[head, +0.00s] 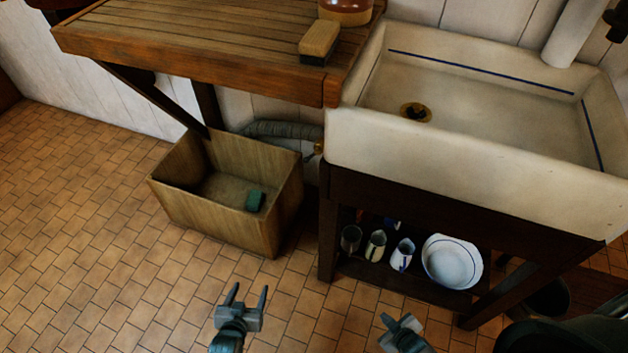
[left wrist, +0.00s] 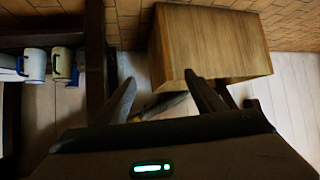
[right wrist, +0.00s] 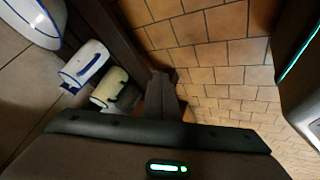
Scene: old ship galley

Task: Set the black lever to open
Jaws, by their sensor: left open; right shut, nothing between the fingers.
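I cannot make out the black lever for sure in any view. A dark fitting (head: 618,22) is cut off at the top right corner of the head view, beside a white pipe (head: 574,32); I cannot tell whether it is the lever. My left gripper (head: 249,291) is open and empty, above the tiled floor in front of the wooden box; its fingers also show in the left wrist view (left wrist: 160,82). My right gripper (head: 395,322) is shut and empty, low in front of the sink stand; its closed fingers show in the right wrist view (right wrist: 163,82).
A white sink (head: 460,150) stands at the right on a dark stand with mugs and a bowl (head: 452,262) on its shelf. A slatted wooden counter (head: 200,40) holds a brush (head: 319,42). The left floor is clear.

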